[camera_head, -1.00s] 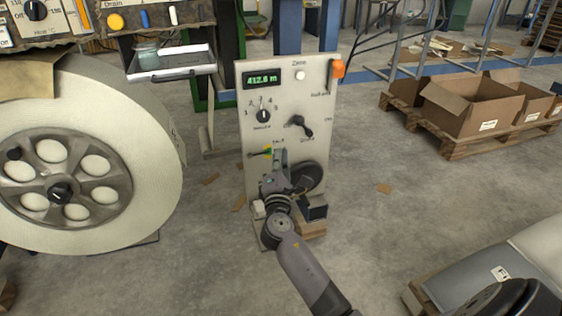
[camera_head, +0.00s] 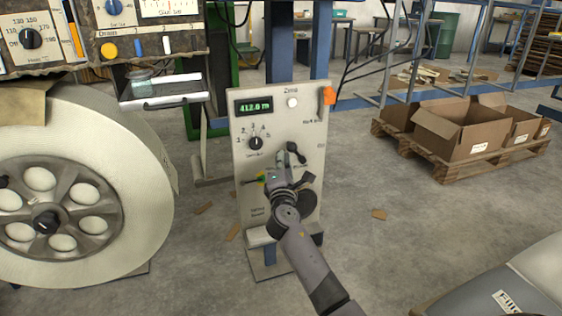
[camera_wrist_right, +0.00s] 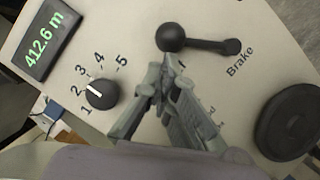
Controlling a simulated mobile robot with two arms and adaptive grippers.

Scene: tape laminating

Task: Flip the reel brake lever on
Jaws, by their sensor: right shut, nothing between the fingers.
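The brake lever is a black arm with a round ball end on the pale control panel (camera_head: 275,127). In the wrist view the lever (camera_wrist_right: 205,45) has its ball at the left and its pivot at the right, beside the word "Brake". The lever (camera_head: 291,147) also shows in the head view, just above my right gripper (camera_head: 281,160). My right gripper (camera_wrist_right: 168,62) is shut and empty, its tips just below the ball. I cannot tell whether they touch it. My left gripper is not in view.
A numbered selector knob (camera_wrist_right: 101,94) and a green display (camera_wrist_right: 44,42) sit left of the lever. A round black knob (camera_wrist_right: 288,122) is at the lower right. A large white reel (camera_head: 145,200) stands left of the panel, and cardboard boxes (camera_head: 455,131) stand on a pallet.

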